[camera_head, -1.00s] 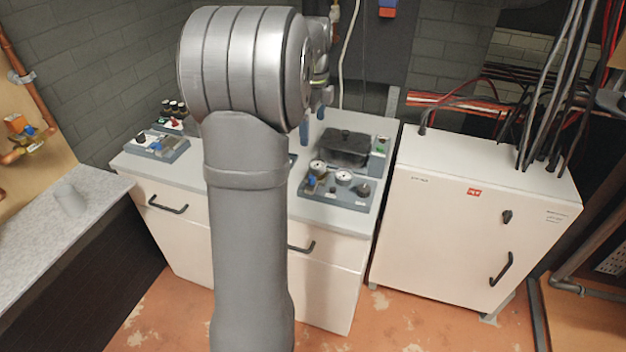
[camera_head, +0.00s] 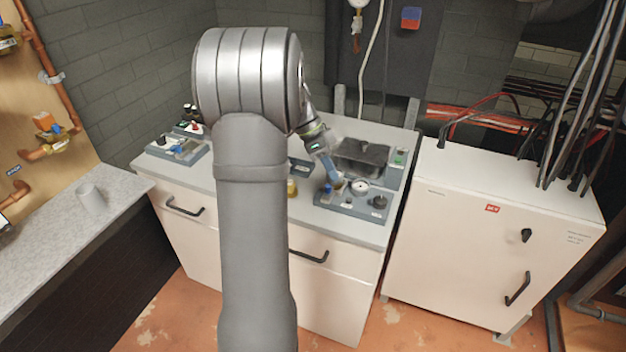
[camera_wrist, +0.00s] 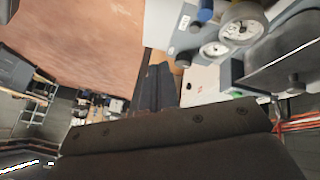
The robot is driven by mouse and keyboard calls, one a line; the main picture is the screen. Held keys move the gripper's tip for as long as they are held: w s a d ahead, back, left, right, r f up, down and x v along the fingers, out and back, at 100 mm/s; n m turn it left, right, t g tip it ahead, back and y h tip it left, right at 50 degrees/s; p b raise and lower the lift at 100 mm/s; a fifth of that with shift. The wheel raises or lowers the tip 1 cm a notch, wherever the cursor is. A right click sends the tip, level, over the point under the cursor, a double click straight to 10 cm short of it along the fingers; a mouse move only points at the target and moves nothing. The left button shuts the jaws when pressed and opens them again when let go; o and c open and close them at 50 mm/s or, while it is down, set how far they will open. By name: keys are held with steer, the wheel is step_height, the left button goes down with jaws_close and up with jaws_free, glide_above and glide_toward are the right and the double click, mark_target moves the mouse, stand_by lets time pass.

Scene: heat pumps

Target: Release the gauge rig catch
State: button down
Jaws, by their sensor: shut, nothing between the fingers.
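The gauge rig (camera_head: 345,208) is a grey-blue panel near the front right of the counter. It carries round white-faced gauges (camera_head: 359,187) and a dark knob (camera_head: 379,202). Two gauges (camera_wrist: 240,30) also show at the top right of the wrist view, beside a blue part (camera_wrist: 205,13) and a dark knob (camera_wrist: 209,60). I cannot tell which part is the catch. My gripper (camera_head: 335,182) is over the rig's left part and hides some of it; contact cannot be told. Its dark fingers (camera_wrist: 153,88) are together and empty in the wrist view.
A dark-lidded box (camera_head: 360,156) stands behind the gauges, with a green-marked unit (camera_head: 399,160) at its right. Smaller control panels (camera_head: 178,150) sit at the counter's left. A white cabinet (camera_head: 480,240) with cables stands to the right. My arm hides the counter's middle.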

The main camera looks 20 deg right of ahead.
step_height(320, 180, down, 6)
steer(key=s+a+n+g+h, duration=0.1)
steer(key=a+n+h, duration=0.2)
steer(key=n+h, duration=0.55)
steer(key=n+t+h, duration=0.6)
steer(key=n+t, duration=0.3)
steer(key=n, duration=0.6)
glide_toward(328, 181)
steer(key=shift+y, duration=0.25)
steer(key=d, duration=0.4)
steer(key=w+d, duration=0.1)
steer(key=d, duration=0.1)
steer(key=shift+d+r, duration=0.15)
steer(key=shift+d, duration=0.1)
